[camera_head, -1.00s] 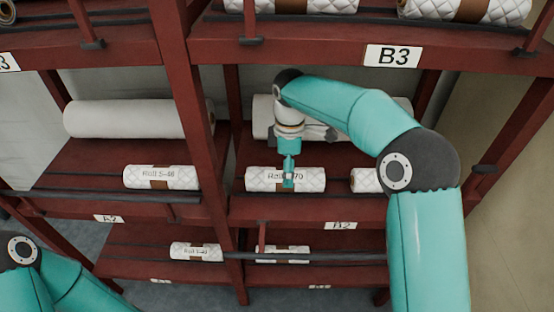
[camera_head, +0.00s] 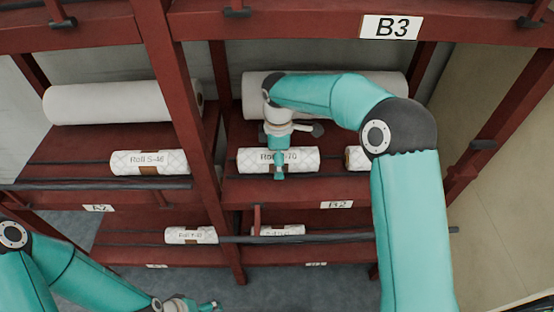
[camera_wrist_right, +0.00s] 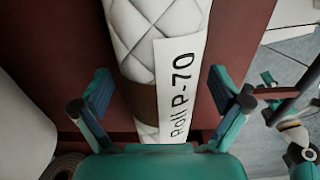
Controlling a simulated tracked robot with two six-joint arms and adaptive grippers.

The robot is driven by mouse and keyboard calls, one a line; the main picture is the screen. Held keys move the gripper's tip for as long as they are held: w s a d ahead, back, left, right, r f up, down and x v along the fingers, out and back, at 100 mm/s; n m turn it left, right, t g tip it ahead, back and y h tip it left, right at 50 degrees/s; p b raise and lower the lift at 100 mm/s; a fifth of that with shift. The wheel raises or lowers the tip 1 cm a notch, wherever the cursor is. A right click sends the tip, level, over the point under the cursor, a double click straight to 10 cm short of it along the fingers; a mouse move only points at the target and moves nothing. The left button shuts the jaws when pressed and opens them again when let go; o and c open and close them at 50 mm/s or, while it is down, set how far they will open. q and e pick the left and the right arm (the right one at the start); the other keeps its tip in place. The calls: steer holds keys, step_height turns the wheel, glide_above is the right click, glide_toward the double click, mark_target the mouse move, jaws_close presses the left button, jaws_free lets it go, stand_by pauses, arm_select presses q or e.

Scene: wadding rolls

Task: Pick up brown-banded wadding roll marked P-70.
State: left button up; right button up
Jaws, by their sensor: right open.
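The white quilted roll P-70 (camera_head: 304,160) lies on the middle shelf of the B2 bay, and my right gripper hides part of its label and band. In the wrist view the roll (camera_wrist_right: 133,35) shows its brown band and a label reading "Roll P-70". My right gripper (camera_head: 279,174) is over the roll's middle. Its open fingers (camera_wrist_right: 160,97) stand on either side of the roll near the band, with visible gaps; it is not gripped. My left gripper (camera_head: 205,305) is low at the bottom edge, partly cut off, its jaws too small to read.
Another quilted roll (camera_head: 355,158) lies right of P-70, partly behind my right arm. Roll S-46 (camera_head: 148,162) lies in the left bay beyond a red upright (camera_head: 184,120). A large plain roll (camera_head: 350,88) lies behind. A dark rail (camera_head: 300,238) crosses below, before smaller rolls.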

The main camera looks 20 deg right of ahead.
steer(key=c, duration=1.3)
steer(key=shift+o, duration=0.2)
steer(key=shift+r, duration=0.1)
